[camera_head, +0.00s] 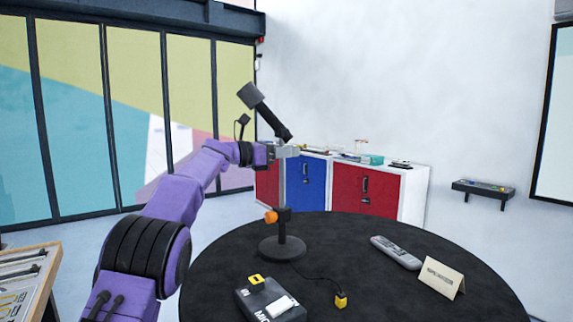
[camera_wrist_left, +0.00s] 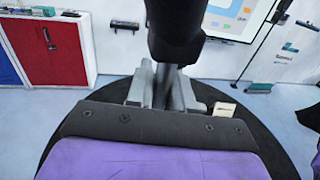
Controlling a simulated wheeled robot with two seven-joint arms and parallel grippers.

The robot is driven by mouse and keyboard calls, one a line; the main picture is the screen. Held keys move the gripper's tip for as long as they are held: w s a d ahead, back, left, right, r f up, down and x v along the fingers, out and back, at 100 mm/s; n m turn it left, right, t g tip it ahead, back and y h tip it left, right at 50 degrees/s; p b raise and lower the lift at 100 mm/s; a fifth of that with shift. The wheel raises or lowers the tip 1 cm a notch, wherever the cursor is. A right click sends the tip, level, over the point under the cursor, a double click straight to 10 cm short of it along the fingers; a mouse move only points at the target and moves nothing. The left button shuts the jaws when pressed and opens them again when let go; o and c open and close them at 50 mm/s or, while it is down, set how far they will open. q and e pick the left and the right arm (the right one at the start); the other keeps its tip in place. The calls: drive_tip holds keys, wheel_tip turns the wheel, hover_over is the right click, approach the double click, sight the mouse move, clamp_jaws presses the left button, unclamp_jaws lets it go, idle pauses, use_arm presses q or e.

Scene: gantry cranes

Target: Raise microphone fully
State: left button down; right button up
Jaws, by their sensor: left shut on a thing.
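The black microphone (camera_head: 267,115) stands on a stand with a round base (camera_head: 283,249) on the round black table. Its head tilts up to the left, well above the table. An orange knob (camera_head: 271,216) sits on the side of the stand. My left gripper (camera_head: 287,151) is at the upper part of the stand, just below the microphone, and is shut on it. In the left wrist view, the grey fingers (camera_wrist_left: 160,88) are on both sides of the stem, and the dark microphone (camera_wrist_left: 174,38) rises above them. My right gripper is in neither view.
The black table (camera_head: 380,285) also holds a black box (camera_head: 262,303), a yellow plug (camera_head: 341,300) on a cable, a grey remote (camera_head: 396,252) and a folded card (camera_head: 441,278). Red and blue cabinets (camera_head: 306,184) stand behind. A display case (camera_head: 30,275) is at the left.

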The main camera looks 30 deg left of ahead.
use_arm(q)
drive_tip(key=shift+r, duration=0.55)
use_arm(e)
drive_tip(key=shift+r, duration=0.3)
use_arm(q)
drive_tip(key=c, duration=1.4)
unclamp_jaws()
drive_tip(key=shift+d, duration=0.1)
drive_tip(key=o, duration=0.3)
drive_tip(key=shift+w+d+f, duration=0.1)
drive_tip(key=shift+w+d, duration=0.05)
drive_tip(key=shift+w, duration=0.05)
drive_tip(key=b+v, duration=0.6)
drive_tip(key=v, duration=0.4)
drive_tip(key=shift+s, duration=0.2)
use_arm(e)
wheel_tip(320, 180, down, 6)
